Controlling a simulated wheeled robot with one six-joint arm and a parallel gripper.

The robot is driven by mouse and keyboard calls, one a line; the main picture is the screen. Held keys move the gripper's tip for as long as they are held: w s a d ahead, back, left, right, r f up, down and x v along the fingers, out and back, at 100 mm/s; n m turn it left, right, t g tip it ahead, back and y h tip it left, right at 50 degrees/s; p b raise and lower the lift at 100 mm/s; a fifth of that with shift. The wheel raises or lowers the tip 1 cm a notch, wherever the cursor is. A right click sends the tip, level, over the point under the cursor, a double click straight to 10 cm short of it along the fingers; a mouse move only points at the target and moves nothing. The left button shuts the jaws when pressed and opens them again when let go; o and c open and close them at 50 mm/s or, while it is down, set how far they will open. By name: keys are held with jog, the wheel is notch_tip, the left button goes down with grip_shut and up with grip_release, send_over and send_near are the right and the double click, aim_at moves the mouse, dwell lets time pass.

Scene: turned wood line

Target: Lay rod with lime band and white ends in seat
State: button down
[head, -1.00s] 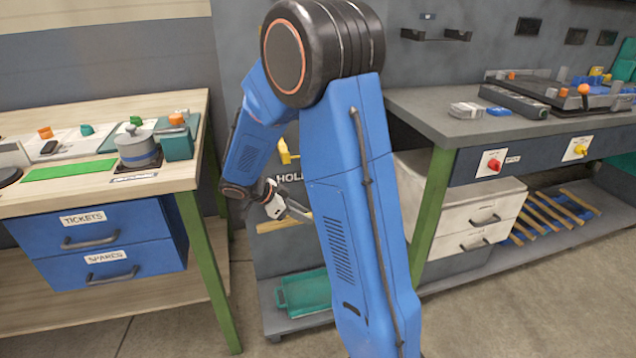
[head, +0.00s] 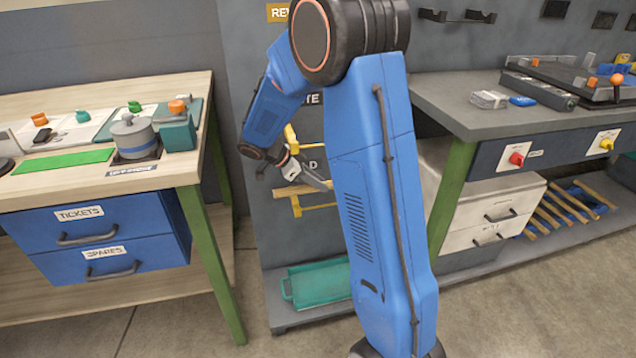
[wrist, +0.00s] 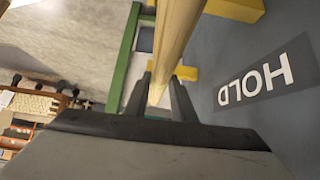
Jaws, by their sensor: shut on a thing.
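My gripper (wrist: 163,92) is shut on a pale wooden rod (wrist: 178,35), which runs up out of the top of the wrist view. No lime band or white ends can be made out on the part that shows. In the head view my gripper (head: 288,170) is at the grey panel behind my arm, with the pale rod (head: 297,189) beside it. Yellow brackets (wrist: 236,8) stick out from the panel close to the rod; one also shows in the head view (head: 291,137). I cannot tell whether the rod touches them.
A HOLD label (wrist: 254,83) is on the panel beside the gripper. A green tray (head: 318,283) lies on the low shelf below. A wooden bench with blue drawers (head: 110,236) stands left, a grey workbench (head: 470,122) right.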

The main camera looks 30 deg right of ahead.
jog(key=shift+w+x, duration=0.15)
jog(key=shift+x, duration=0.65)
jog(key=shift+w+x, duration=0.15)
jog(key=shift+x, duration=0.6)
jog(key=shift+s+a+f, duration=0.1)
jog(key=shift+a+f, duration=0.1)
jog(key=shift+f, duration=0.4)
jog(key=shift+s+a+f, duration=0.1)
jog(key=shift+a+f, duration=0.15)
jog(key=shift+f, duration=0.4)
jog(key=shift+w, duration=0.1)
jog(key=c, duration=1.4)
grip_release()
jog(key=shift+a, duration=0.1)
jog(key=v, duration=1.2)
